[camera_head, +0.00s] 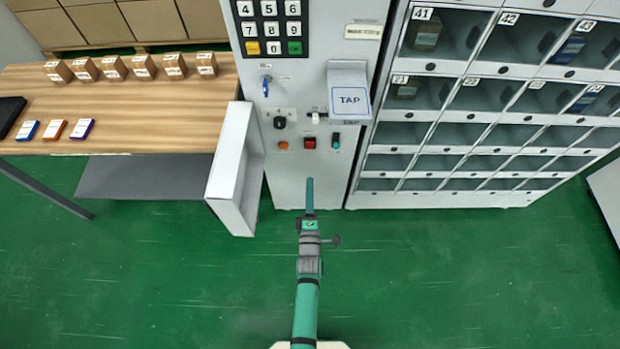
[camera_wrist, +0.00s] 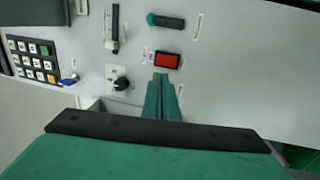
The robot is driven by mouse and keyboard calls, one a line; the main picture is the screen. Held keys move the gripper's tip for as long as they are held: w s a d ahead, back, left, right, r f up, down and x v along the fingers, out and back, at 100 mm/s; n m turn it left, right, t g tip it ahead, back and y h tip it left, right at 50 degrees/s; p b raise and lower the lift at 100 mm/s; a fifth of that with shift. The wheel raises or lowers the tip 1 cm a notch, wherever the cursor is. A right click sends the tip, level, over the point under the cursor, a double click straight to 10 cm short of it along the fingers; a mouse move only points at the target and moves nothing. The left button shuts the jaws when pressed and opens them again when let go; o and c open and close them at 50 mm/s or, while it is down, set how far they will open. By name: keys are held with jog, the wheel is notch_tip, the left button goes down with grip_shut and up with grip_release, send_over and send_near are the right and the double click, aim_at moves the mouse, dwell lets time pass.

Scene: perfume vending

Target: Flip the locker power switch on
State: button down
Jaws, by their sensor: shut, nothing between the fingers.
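The grey control panel (camera_head: 295,170) faces me, with a red switch in a black frame (camera_head: 310,142) low in its middle. The red switch also shows in the wrist view (camera_wrist: 168,61). A teal switch (camera_head: 335,140) is to its right and an orange button (camera_head: 283,145) to its left. The labels are too small to read, so I cannot tell which one is named locker power. My gripper (camera_head: 309,181) is shut and empty, below the red switch in the head view. In the wrist view its fingertips (camera_wrist: 161,77) appear just under the red switch; contact is not clear.
Above are a black knob (camera_head: 280,122), a white slider (camera_head: 316,117), a blue key (camera_head: 266,86) and the protruding TAP reader (camera_head: 348,98). An open white door or tray (camera_head: 232,165) juts out left. Lockers (camera_head: 420,133) stand right; a wooden table (camera_head: 150,110) stands left.

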aim_at(310, 144)
jog(key=w, duration=0.4)
jog(key=w+r, duration=0.1)
jog(key=w, duration=0.3)
jog(key=w+r, duration=0.1)
jog(key=w, duration=0.3)
jog(key=shift+r, duration=0.1)
jog(key=shift+w+r, duration=0.15)
jog(key=shift+w, duration=0.1)
jog(key=shift+s+d, duration=0.1)
jog(key=shift+s, duration=0.15)
jog(key=s+r, duration=0.2)
jog(key=s, duration=1.1)
jog(key=shift+s+a+r, duration=0.15)
jog(key=shift+s+a, duration=0.1)
jog(key=shift+s, duration=0.05)
